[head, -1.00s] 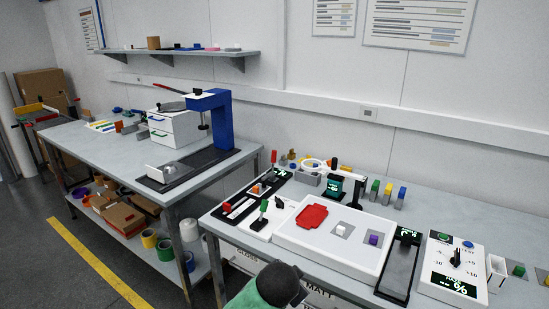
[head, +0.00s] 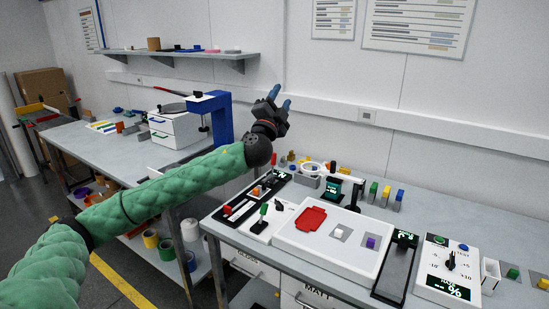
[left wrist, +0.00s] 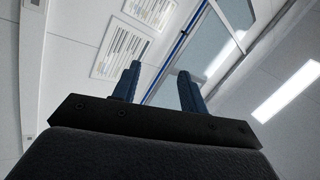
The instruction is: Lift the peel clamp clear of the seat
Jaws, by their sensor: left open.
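I cannot tell for certain which part is the peel clamp or its seat. Small coloured blocks stand in grey holders on the right bench, among them a green block (head: 373,188), a yellow block (head: 387,191) and a blue block (head: 399,195). A white block (head: 338,232) and a purple block (head: 370,242) sit on a white panel. My left gripper (head: 281,98) is raised above the bench's back left part, blue fingers pointing up and apart. In the left wrist view it (left wrist: 160,84) is open and empty, facing wall and ceiling. My right gripper is out of view.
A blue stand (head: 222,122) rises on the left bench behind my left arm; my arm hides part of its base. The white panel with a red plate (head: 310,218), a black unit (head: 397,272) and a dial box (head: 450,268) fill the right bench's front. A shelf (head: 180,52) hangs on the wall.

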